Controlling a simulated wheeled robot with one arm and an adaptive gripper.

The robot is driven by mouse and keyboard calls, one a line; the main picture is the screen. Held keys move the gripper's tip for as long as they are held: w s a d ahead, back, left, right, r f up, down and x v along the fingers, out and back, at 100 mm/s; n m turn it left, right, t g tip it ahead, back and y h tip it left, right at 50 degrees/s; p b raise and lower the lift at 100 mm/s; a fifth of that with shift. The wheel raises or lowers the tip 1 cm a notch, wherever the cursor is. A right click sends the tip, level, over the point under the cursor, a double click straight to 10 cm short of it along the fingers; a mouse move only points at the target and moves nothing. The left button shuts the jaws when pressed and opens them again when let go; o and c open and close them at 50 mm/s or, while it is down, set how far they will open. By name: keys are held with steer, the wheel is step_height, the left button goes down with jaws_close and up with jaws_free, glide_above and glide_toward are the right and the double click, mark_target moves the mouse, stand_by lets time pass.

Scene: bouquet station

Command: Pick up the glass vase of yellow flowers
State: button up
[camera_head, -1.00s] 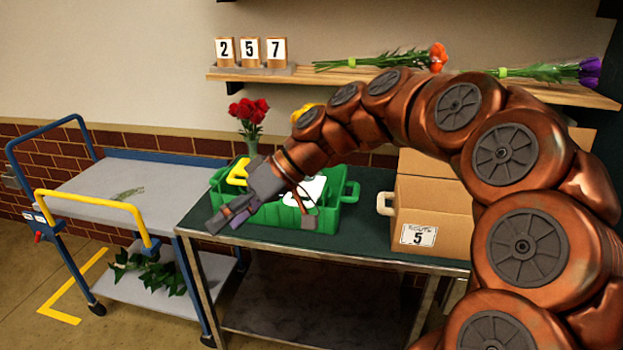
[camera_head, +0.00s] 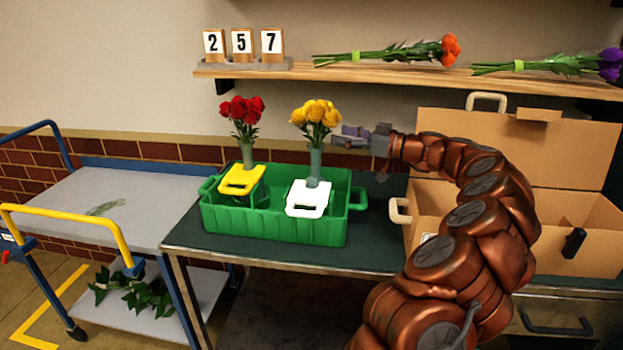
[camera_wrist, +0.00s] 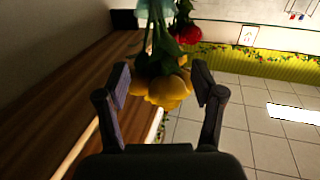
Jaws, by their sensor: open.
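The glass vase of yellow flowers (camera_head: 315,165) stands upright in the green crate (camera_head: 225,222), behind or within a white handled piece (camera_head: 308,197); its base is hidden. My gripper (camera_head: 345,135) is at its right, level with the lower blooms and upper vase, with fingers pointing left toward it. In the wrist view my gripper (camera_wrist: 164,88) is open, with the yellow blooms (camera_wrist: 160,90) between or just beyond its fingers. Contact cannot be told. Part of the pale vase (camera_wrist: 153,8) shows at the top edge.
A vase of red roses (camera_head: 246,150) stands left in the crate by a yellow handled piece (camera_head: 241,178). An open cardboard box (camera_head: 430,205) stands right on the green table (camera_head: 290,255). The shelf (camera_head: 400,80) above holds bouquets and number blocks. A cart (camera_head: 110,200) stands left.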

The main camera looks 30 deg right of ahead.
glide_toward(320, 154)
steer(key=w+f, duration=0.1)
steer(key=w, duration=0.2)
steer(key=p+x, duration=0.1)
steer(key=x, duration=0.1)
steer(key=p+x, duration=0.4)
steer(key=shift+s+a+r, duration=0.25)
steer(key=shift+a, duration=0.2)
steer(key=shift+p+x, duration=0.65)
steer(key=shift+x, duration=0.15)
steer(key=shift+f, duration=0.15)
jaws_close()
